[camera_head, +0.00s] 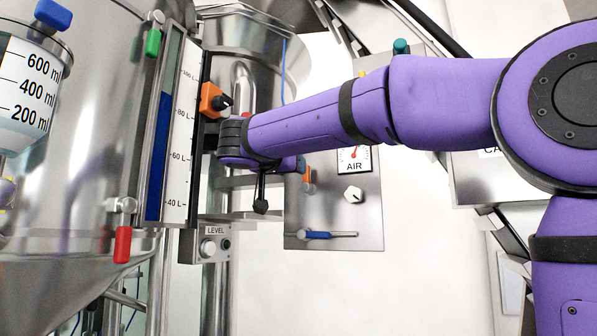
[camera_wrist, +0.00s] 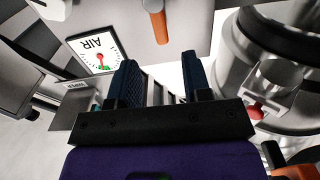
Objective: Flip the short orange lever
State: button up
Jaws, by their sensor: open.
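The short orange lever (camera_head: 308,181) sits on the steel panel to the left of the AIR gauge and hangs roughly downward. In the wrist view, which shows the panel upside down, the orange lever (camera_wrist: 158,26) is at the top centre, just beyond the fingertips. My gripper (camera_wrist: 160,62) is open and empty, its two dark blue fingers pointing toward the panel, with the lever apart from them. In the head view my gripper (camera_head: 300,164) is mostly hidden by my wrist, close to the lever's upper end.
The AIR gauge (camera_head: 354,159), a white knob (camera_head: 353,194) and a blue-handled lever (camera_head: 318,235) share the panel. An orange block with a black knob (camera_head: 214,100) is near my wrist. A level scale (camera_head: 178,130) and large steel tank stand left.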

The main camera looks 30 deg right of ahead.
jog(key=shift+v, duration=1.2)
jog(key=s+f+n+g+y, duration=0.1)
jog(key=s+f+n+y, duration=0.2)
jog(key=s+f+y, duration=0.2)
jog(key=s+f+n+g+y, duration=0.2)
jog(key=s+f+n+y, duration=0.2)
jog(key=s+f, duration=0.7)
jog(key=s+a+f+n+g+y, duration=0.1)
jog(key=s+f+n+y, duration=0.3)
jog(key=f, duration=1.7)
jog(key=s+y, duration=0.2)
jog(key=s, duration=0.3)
jog(key=shift+f+g, duration=0.25)
jog(key=shift+g, duration=0.15)
jog(key=shift+s, duration=0.1)
